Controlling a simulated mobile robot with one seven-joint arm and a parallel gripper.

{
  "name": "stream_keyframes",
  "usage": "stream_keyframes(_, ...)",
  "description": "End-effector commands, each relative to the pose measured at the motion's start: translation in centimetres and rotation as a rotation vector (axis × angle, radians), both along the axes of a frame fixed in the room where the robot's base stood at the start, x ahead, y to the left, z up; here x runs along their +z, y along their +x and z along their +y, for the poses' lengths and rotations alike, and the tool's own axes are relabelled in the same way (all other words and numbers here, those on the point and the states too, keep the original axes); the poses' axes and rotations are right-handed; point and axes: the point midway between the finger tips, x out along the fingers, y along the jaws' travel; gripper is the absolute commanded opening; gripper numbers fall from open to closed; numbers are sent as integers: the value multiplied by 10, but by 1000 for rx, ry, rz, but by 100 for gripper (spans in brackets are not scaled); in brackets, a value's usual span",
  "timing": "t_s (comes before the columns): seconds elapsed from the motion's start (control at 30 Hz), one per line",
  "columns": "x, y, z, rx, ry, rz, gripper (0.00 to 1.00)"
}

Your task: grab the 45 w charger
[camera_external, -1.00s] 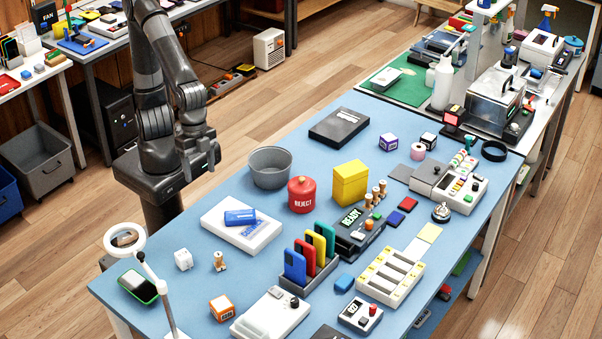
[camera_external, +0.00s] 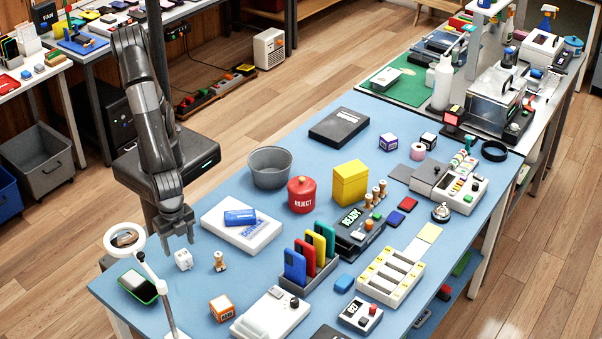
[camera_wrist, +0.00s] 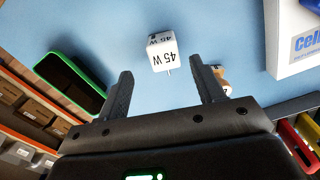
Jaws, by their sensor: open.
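The 45 W charger is a small white cube (camera_wrist: 162,50) marked "45 W", standing on the blue table. In the wrist view it sits ahead of the fingertips, roughly midway between them and apart from both. In the external view the white charger (camera_external: 184,259) is near the table's left edge, just below my gripper (camera_external: 178,236). My gripper also shows in the wrist view (camera_wrist: 160,80), with its two fingers spread and nothing between them.
A green-edged phone (camera_wrist: 72,82) lies left of the charger in the wrist view. A small wooden-coloured figure-like piece (camera_external: 220,261) stands close on its right. A magnifier lamp (camera_external: 125,238) stands nearby.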

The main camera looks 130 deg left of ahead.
Motion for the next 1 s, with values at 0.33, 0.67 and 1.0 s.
stream_keyframes(0.33, -39, 2, 6, 1, 3, 2, 62)
stream_keyframes(0.67, -59, 2, 5, 0, 0, -1, 62)
stream_keyframes(1.0, -58, 2, 5, 0, -1, -1, 43)
